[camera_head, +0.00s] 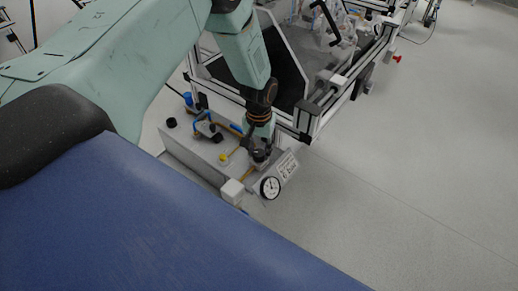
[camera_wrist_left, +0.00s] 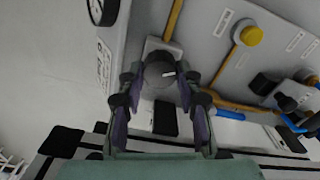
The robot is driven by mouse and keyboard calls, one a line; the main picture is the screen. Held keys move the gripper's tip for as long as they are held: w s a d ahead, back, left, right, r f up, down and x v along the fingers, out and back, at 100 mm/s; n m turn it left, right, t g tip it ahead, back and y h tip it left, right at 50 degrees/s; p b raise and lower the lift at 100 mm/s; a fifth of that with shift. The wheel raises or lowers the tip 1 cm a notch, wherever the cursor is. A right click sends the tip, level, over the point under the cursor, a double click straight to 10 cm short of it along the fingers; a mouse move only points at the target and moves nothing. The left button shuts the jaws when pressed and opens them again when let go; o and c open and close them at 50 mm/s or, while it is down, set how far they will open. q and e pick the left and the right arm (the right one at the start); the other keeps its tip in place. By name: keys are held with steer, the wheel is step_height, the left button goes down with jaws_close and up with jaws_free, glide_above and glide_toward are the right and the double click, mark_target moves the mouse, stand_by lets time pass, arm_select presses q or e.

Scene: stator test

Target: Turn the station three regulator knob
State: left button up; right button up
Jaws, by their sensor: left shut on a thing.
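The regulator knob (camera_wrist_left: 160,72) is a dark round knob with a small white mark, on a grey mount on the panel. In the left wrist view my left gripper (camera_wrist_left: 158,80) has its two fingers on either side of the knob, shut on it. In the head view my left gripper (camera_head: 260,153) reaches down to the panel (camera_head: 193,152), and hides most of the knob. A round white gauge (camera_head: 270,187) sits just in front of the knob; part of it shows in the left wrist view (camera_wrist_left: 103,10). My right gripper is not in either view.
A yellow knob (camera_wrist_left: 247,33), brass-coloured pipes and blue fittings (camera_wrist_left: 293,122) lie beside the knob on the panel. A framed machine (camera_head: 310,60) stands behind the panel. The grey floor (camera_head: 420,170) at the right is clear.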

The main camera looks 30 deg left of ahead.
mark_target(259, 153)
arm_select(q)
steer(key=o, duration=1.2)
steer(key=shift+c, duration=0.2)
step_height(259, 153, up, 12)
